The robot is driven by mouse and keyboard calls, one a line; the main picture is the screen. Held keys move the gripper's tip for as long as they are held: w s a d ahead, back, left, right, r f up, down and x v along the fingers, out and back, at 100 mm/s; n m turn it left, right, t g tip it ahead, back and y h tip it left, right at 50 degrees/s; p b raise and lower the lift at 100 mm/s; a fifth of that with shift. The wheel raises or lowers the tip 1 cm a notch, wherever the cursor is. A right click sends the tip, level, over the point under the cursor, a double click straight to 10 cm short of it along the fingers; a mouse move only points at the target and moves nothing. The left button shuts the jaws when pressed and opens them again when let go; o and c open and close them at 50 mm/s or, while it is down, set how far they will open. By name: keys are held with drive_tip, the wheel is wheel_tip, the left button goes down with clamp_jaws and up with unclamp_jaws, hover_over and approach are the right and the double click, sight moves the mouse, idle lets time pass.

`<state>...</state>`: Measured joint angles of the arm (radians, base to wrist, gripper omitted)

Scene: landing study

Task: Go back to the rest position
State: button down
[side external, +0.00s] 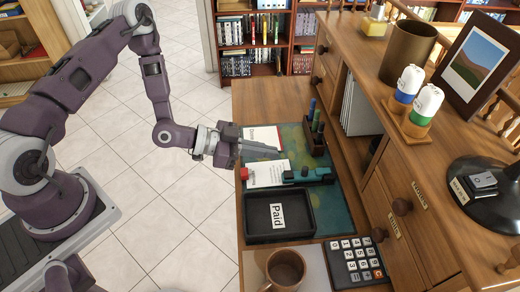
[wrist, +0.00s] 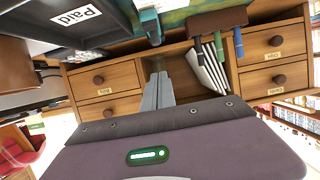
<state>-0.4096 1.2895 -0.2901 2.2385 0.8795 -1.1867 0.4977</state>
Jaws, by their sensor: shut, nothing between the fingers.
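My gripper (side external: 278,150) is shut and empty in the side external view. It points to the right, above the papers on the left part of the desk. In the wrist view my gripper (wrist: 159,78) shows its fingers together, with the drawer fronts behind them. Nothing is held. My purple arm reaches in from the left in the side external view.
On the desk (side external: 262,98) are a black tray (side external: 252,231) labelled Paid, a teal stapler-like object (side external: 308,175), a pen holder (side external: 316,146), a brown mug (side external: 286,270) and a calculator (side external: 356,262). A wooden hutch (side external: 440,215) stands at the right. Open floor lies left.

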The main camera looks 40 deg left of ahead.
drive_tip(key=s+a+r+n+g+y, duration=0.1)
drive_tip(key=s+a+r+n+y, duration=0.1)
drive_tip(key=a+r+y, duration=0.45)
drive_tip(key=s+a+r+n+g+y, duration=0.1)
drive_tip(key=s+a+r+y, duration=0.25)
drive_tip(key=a+r, duration=0.55)
drive_tip(key=s+d+r+n, duration=0.1)
drive_tip(key=s+r+n, duration=0.1)
drive_tip(key=s, duration=0.4)
drive_tip(key=s+d+r+n+g, duration=0.1)
drive_tip(key=s+d+r+n, duration=0.1)
drive_tip(key=s+r, duration=0.3)
drive_tip(key=s+d+r+n+g, duration=0.1)
drive_tip(key=s+d+r+n, duration=0.1)
drive_tip(key=s, duration=0.6)
drive_tip(key=shift+v, duration=0.75)
